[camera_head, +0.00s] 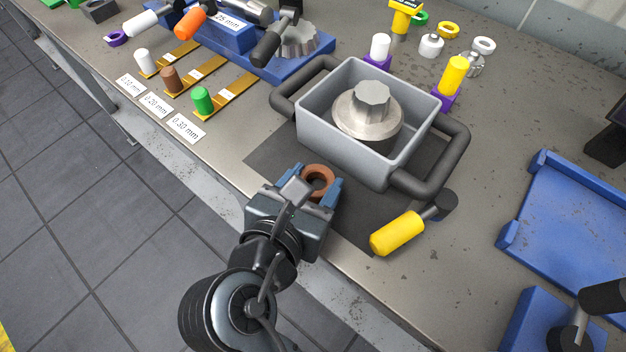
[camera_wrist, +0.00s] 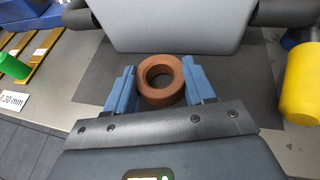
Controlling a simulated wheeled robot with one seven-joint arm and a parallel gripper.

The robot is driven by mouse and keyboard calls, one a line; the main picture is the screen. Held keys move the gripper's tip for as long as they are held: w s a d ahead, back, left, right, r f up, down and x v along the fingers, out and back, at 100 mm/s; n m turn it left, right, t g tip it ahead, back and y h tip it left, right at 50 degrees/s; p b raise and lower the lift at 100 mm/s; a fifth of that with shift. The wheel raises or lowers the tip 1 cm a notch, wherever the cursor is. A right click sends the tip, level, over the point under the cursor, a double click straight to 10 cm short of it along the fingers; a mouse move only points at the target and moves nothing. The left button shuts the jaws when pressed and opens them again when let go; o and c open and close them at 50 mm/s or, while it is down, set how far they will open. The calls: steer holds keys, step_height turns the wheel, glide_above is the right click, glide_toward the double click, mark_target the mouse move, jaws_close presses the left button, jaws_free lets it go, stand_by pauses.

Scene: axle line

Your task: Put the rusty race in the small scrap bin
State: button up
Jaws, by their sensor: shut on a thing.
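The rusty race is a brown ring (camera_head: 318,181) held between the blue fingers of my gripper (camera_head: 319,186). In the wrist view the rusty race (camera_wrist: 161,80) sits between the two fingertips (camera_wrist: 161,88), its hole facing up toward the camera. My gripper is shut on it, just in front of the grey bin. I cannot tell whether the ring touches the dark mat below. A grey bin (camera_head: 335,140) with two thick dark handles stands on the mat, and a metal flanged part (camera_head: 367,118) is inside it. I see no label marking it as the small scrap bin.
A yellow-handled tool (camera_head: 398,234) lies right of my gripper. Gauges with white, brown and green knobs (camera_head: 203,100) lie at left. A blue tray (camera_head: 575,220) is at right. Small yellow, white and purple parts stand behind the bin. Bare bench lies between bin and tray.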

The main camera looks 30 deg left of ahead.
steer(key=o, duration=0.8)
steer(key=shift+f, duration=0.1)
steer(key=o, duration=0.4)
